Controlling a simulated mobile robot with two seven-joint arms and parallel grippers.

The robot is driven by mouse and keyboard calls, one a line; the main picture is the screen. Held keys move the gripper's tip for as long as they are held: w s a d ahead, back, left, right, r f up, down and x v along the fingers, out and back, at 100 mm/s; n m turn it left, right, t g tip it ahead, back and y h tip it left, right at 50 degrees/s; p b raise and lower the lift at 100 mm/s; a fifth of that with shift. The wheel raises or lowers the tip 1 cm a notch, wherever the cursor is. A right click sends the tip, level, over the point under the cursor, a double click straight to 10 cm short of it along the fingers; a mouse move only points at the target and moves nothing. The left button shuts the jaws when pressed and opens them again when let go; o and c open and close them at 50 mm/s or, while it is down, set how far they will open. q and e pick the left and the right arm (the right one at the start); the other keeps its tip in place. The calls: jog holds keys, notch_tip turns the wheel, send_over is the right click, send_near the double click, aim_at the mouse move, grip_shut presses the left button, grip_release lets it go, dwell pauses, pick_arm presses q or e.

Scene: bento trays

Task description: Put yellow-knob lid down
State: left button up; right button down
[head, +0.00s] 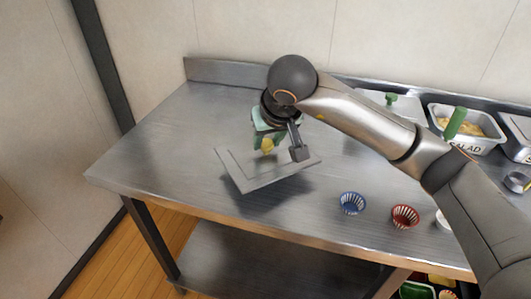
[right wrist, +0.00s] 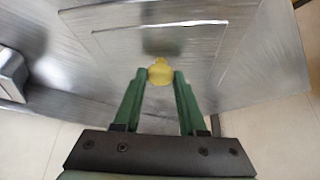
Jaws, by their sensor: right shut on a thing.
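The yellow-knob lid (head: 268,178) is a flat grey metal rectangle, held tilted over the left part of the steel table. Its yellow knob (head: 267,145) sits between the fingers of my right gripper (head: 267,139), which is shut on it. In the right wrist view the yellow knob (right wrist: 160,72) is between the green fingertips, with the lid plate (right wrist: 115,38) beyond it. A shadow lies on the table below the lid, so the lid appears to be just above the surface; I cannot tell whether an edge touches. My left gripper is not in view.
The steel table (head: 140,150) is bare to the left of the lid. A blue striped cup (head: 352,203) and a red striped cup (head: 404,216) stand at the front right.

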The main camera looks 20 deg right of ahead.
aim_at(267, 150)
jog(key=f, duration=0.3)
jog(key=shift+w+a+f, duration=0.1)
jog(key=shift+w+f, duration=0.1)
jog(key=shift+w, duration=0.2)
jog(key=shift+f, duration=0.25)
jog(key=shift+f+b, duration=0.1)
jog(key=shift+b, duration=0.25)
jog(key=shift+f, duration=0.15)
jog(key=shift+c, duration=2.3)
grip_release()
